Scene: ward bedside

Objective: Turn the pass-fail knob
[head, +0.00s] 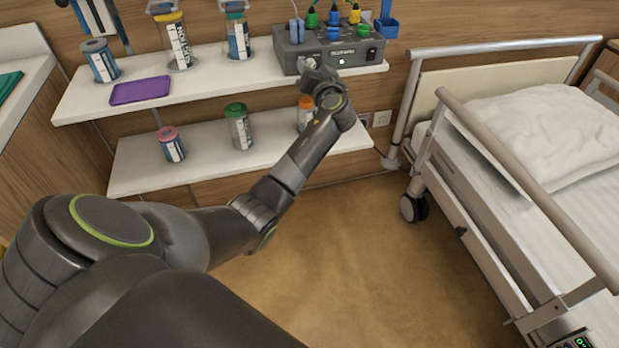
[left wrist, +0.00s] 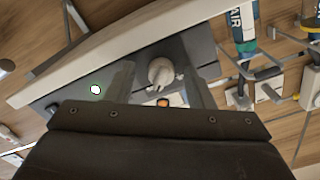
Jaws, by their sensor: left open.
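The grey tester box (head: 350,52) stands on the upper shelf in the head view, its front facing me. In the left wrist view its pale round knob (left wrist: 162,72) shows on the grey front panel. My left gripper (head: 315,72) is at the left part of the box front, and in the head view it mostly hides the knob. In the left wrist view the open fingers of my left gripper (left wrist: 160,84) stand on either side of the knob, with gaps visible; contact cannot be told. My right gripper is not in view.
The upper shelf (head: 215,80) holds jars (head: 178,45) and a purple case (head: 140,90). Coloured plugs (head: 333,16) top the box. A bed (head: 500,150) stands right; the floor (head: 350,260) between is clear.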

